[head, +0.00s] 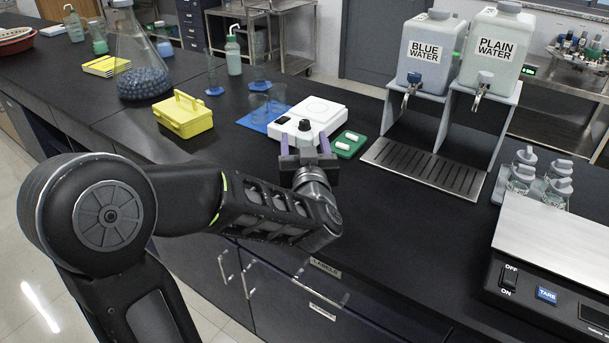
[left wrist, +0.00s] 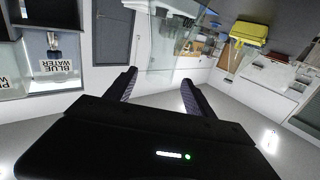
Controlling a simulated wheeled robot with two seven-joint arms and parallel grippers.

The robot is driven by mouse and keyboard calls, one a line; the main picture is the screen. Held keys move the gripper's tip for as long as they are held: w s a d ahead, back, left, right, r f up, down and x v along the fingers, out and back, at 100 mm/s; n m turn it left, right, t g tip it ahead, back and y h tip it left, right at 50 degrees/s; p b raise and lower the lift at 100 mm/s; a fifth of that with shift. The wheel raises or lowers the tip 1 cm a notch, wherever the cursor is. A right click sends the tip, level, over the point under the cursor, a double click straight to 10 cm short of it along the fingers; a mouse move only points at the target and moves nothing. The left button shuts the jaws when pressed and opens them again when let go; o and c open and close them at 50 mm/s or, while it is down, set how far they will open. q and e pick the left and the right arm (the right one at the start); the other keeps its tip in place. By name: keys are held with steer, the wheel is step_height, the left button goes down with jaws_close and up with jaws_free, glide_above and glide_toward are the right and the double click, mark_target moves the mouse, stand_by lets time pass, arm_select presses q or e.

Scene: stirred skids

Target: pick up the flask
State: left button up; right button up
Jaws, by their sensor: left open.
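A large clear conical flask (head: 143,82) filled low down with dark blue beads stands upright on the black bench at the back left of the head view. My left gripper (head: 305,145) is open and empty, over the bench in front of the white stirrer and well to the right of the flask. Its two fingers also show apart in the left wrist view (left wrist: 162,92), with nothing between them. My right gripper is not in view.
A yellow box (head: 183,116) stands between the flask and my left arm. A white stirrer (head: 318,114), glass beakers on a blue mat (head: 251,123) and a green tray (head: 348,149) are near the gripper. Water dispensers (head: 424,50) and a balance (head: 555,240) stand to the right.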

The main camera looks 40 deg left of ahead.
mark_target(304, 132)
arm_select(q)
steer(key=shift+f+p+x, duration=0.15)
steer(key=shift+p+x, duration=0.1)
steer(key=shift+x, duration=1.05)
steer(key=shift+f+p+x, duration=0.15)
steer(key=shift+p+x, duration=0.1)
steer(key=shift+x, duration=1.05)
steer(key=shift+d, duration=0.1)
jaws_close()
